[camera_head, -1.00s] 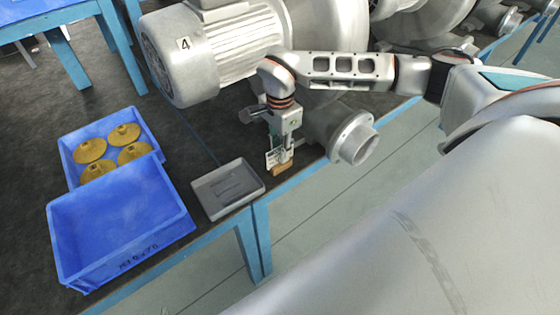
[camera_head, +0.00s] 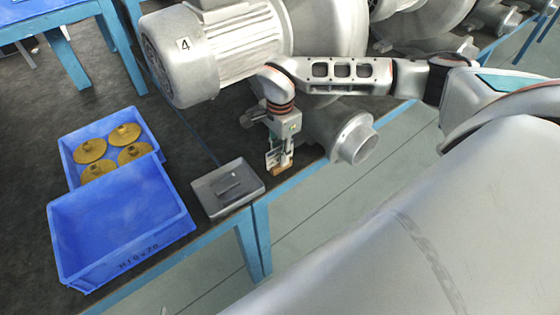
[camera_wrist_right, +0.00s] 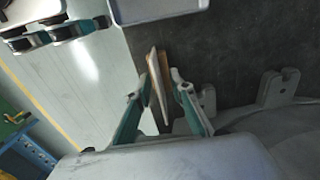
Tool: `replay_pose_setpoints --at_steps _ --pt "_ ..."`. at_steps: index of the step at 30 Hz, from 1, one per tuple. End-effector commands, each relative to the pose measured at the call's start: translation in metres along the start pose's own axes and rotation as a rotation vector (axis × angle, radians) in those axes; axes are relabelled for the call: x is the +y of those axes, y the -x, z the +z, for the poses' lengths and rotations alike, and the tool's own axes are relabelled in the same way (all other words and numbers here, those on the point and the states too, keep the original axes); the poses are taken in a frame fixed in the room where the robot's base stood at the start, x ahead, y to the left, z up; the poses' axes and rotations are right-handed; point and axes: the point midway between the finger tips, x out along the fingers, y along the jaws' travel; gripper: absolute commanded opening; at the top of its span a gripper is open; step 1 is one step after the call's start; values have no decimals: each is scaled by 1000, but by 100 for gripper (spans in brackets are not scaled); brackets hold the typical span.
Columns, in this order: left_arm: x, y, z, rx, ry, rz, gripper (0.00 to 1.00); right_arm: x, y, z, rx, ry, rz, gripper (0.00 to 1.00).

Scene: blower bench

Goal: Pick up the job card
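The job card (camera_head: 272,158) is a small pale card with dark print. It stands upright in a brown wooden block (camera_head: 282,169) near the bench's front edge, right of the grey tray. My right gripper (camera_head: 281,151) points down over it and partly hides it. In the right wrist view the card (camera_wrist_right: 153,88) shows as a thin edge between the two fingers of the right gripper (camera_wrist_right: 156,92). The fingers are apart, with a gap visible on each side of the card. My left gripper is in neither view.
A grey tray (camera_head: 213,207) holding a small dark item (camera_head: 229,189) lies left of the card. Two blue crates stand further left, the back one (camera_head: 152,128) with several brass discs. A big grey blower (camera_head: 182,70) marked 4 stands behind. The bench edge (camera_head: 292,181) is close in front.

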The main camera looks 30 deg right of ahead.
Motion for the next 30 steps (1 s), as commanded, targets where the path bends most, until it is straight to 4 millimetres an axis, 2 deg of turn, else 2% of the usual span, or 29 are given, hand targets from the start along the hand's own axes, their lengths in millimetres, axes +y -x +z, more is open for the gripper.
replay_pose_setpoints --at_steps 4,5,7,8,23,26,30 --pt "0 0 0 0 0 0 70 0 0 0 0 0 0 22" --pt "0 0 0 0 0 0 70 0 0 0 0 0 0 20" --pt "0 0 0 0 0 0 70 0 0 0 0 0 0 1" --pt "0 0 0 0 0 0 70 0 0 0 0 0 0 0" --pt "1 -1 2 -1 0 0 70 -1 3 0 -1 1 -2 0" --pt "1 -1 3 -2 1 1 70 -2 13 0 0 0 -4 0" --pt "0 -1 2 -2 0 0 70 -1 37 0 0 0 -5 0"
